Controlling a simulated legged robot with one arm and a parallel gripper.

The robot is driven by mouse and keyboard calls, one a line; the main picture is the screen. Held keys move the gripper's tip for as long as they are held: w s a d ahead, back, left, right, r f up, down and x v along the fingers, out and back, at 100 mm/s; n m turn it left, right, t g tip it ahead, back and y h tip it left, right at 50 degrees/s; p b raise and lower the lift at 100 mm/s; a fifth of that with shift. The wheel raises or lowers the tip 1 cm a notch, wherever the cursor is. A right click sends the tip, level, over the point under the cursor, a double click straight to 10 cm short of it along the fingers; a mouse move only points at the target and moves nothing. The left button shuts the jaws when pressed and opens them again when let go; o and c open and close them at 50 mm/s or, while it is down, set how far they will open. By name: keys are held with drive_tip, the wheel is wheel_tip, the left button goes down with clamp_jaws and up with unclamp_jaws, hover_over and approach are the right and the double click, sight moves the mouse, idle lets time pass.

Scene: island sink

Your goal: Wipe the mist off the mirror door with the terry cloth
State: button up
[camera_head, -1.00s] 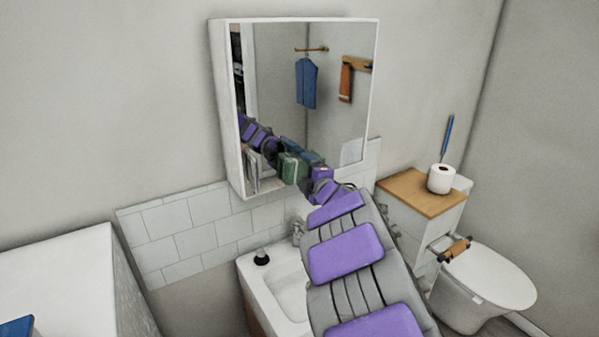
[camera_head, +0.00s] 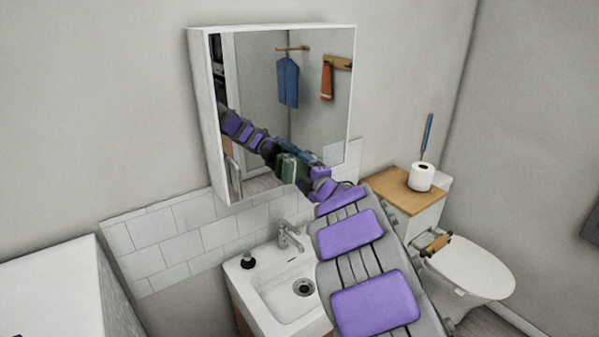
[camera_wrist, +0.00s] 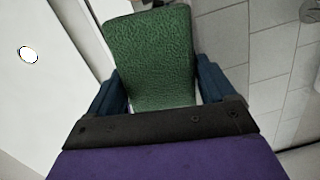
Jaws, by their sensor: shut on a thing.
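The mirror door (camera_head: 247,80) is the front of a white wall cabinet above the sink. Its glass reflects clearly, and I see no obvious mist in the parts in view. My gripper (camera_wrist: 160,95) is shut on the green terry cloth (camera_wrist: 150,50), which sits between its two dark blue fingers in the wrist view. In the head view the cloth (camera_head: 287,166) is at the lower part of the mirror door, in front of the glass or close to it. I cannot tell whether it touches. My purple and grey arm hides the lower right corner region.
Below the cabinet is a white sink (camera_head: 262,307) with a tap (camera_head: 290,236) and a dark stopper-like item (camera_head: 248,261). White tiles (camera_head: 190,235) line the wall.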

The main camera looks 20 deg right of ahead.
sight(333, 156)
drive_tip(key=shift+w+d+p, duration=0.3)
drive_tip(key=shift+d+p, duration=0.2)
drive_tip(key=shift+d, duration=0.5)
drive_tip(key=shift+w+d+p, duration=0.35)
drive_tip(key=shift+d+p, duration=0.15)
drive_tip(key=shift+d, duration=0.5)
drive_tip(key=shift+w+d+p, duration=0.3)
drive_tip(key=shift+d+p, duration=0.2)
drive_tip(key=shift+d, duration=0.5)
drive_tip(key=shift+w+d+r+p, duration=0.1)
drive_tip(key=shift+w+d+p, duration=0.25)
drive_tip(key=shift+d, duration=0.35)
drive_tip(key=shift+w+d+p, duration=0.1)
drive_tip(key=shift+d+p, duration=0.4)
drive_tip(key=shift+d, duration=0.2)
drive_tip(key=shift+w+d+r+p, duration=0.1)
drive_tip(key=shift+w+d+p, duration=0.25)
drive_tip(key=shift+d, duration=0.35)
drive_tip(key=shift+w+d+f+p, duration=0.1)
drive_tip(key=shift+w+d+p, duration=0.1)
drive_tip(key=shift+d+p, duration=0.45)
drive_tip(key=shift+w+d+f+p, duration=0.1)
drive_tip(key=shift+w+d+p, duration=0.15)
drive_tip(key=shift+d, duration=0.6)
drive_tip(key=shift+s, duration=0.1)
drive_tip(key=shift+s, duration=0.1)
